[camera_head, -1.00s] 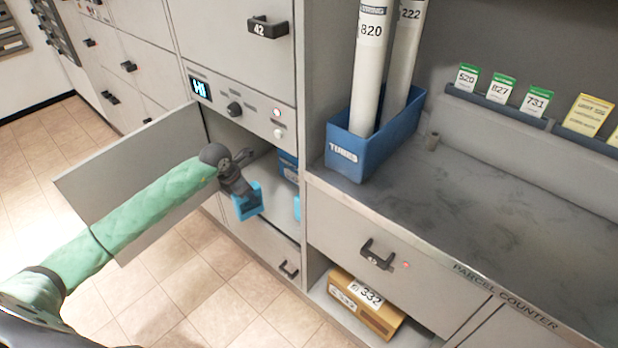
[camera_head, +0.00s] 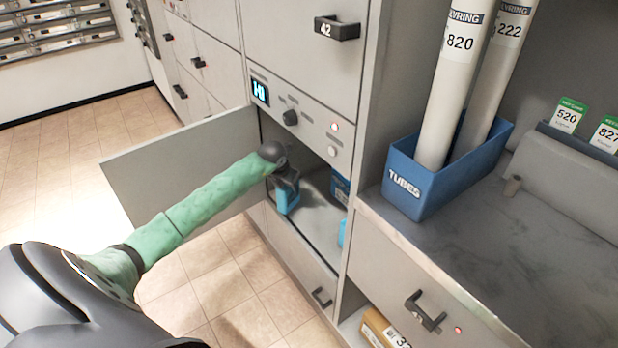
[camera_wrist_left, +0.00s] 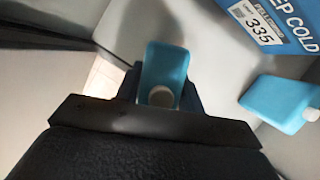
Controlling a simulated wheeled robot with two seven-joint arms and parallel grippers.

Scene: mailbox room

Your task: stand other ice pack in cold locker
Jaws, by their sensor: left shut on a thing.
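My left gripper (camera_head: 287,180) reaches into the opening of the cold locker (camera_head: 318,215), whose door (camera_head: 180,160) stands open to the left. It is shut on a light blue ice pack (camera_head: 289,199). In the left wrist view this ice pack (camera_wrist_left: 165,72) is between the fingers, its pale cap toward the camera. A second light blue ice pack (camera_wrist_left: 282,103) is in the locker to the right, near a blue box (camera_wrist_left: 275,22) marked "KEEP COLD" and 335. In the head view the second pack (camera_head: 342,232) is mostly hidden by the locker's right edge. My right gripper is not in view.
The blue box (camera_head: 340,187) fills the locker's back right. To the right, a blue bin (camera_head: 430,190) of tall tubes stands on the counter (camera_head: 470,250). Below is a cardboard parcel (camera_head: 380,330). The locker floor between the packs looks clear.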

